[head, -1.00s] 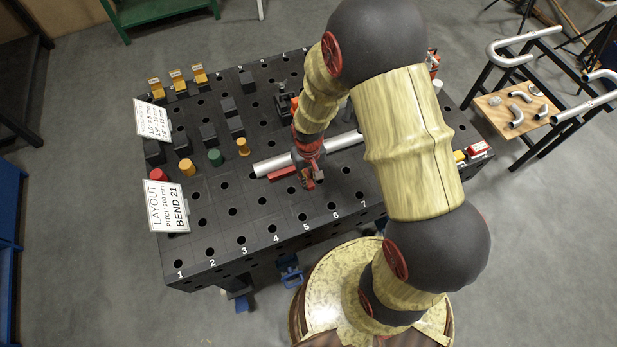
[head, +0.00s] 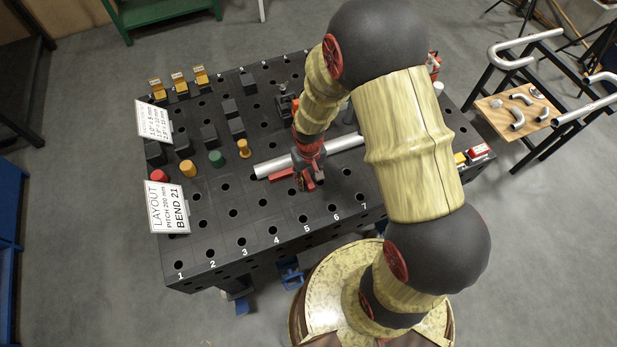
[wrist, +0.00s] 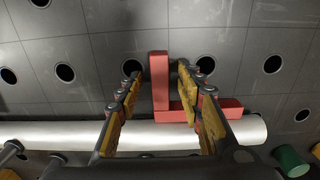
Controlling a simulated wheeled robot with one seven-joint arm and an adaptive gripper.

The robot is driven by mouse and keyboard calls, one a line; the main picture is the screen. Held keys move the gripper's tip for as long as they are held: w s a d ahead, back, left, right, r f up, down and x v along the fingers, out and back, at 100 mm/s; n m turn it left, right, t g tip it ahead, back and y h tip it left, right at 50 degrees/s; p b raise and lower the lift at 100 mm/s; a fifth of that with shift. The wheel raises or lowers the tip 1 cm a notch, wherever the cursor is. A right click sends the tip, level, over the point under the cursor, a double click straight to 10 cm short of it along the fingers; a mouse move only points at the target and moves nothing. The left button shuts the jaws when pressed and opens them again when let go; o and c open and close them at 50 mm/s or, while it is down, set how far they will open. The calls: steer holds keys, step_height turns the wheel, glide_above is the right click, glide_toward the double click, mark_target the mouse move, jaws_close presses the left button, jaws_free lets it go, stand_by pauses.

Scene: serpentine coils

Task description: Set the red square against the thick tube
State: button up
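The red square (head: 281,175) is an L-shaped red piece lying flat on the black table (head: 225,255). In the wrist view (wrist: 158,90) one leg points away from the thick tube and the other runs along it. The thick tube (head: 345,143) is silvery and lies across the table; it also shows in the wrist view (wrist: 60,134). The square's long side is at the tube's edge, touching or nearly so. My gripper (head: 310,186) is open, its fingers either side of the outward leg with visible gaps. My fingers hide part of the other leg.
Green (head: 216,158), orange (head: 187,168) and red (head: 158,175) pegs and several dark blocks stand at the left. A layout sign (head: 168,207) stands at the left edge. Yellow-topped stops (head: 178,82) line the back left. The table's near side is clear.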

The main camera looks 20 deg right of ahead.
steer(key=shift+s, duration=0.1)
step_height(320, 180, up, 12)
stand_by(0.6)
steer(key=s+r+t+b, duration=0.2)
steer(key=s+r+b, duration=0.1)
steer(key=s+r, duration=0.4)
steer(key=s+r+t+b, duration=0.3)
steer(key=s+r, duration=0.4)
steer(key=r, duration=0.6)
steer(key=shift+s+t, duration=0.3)
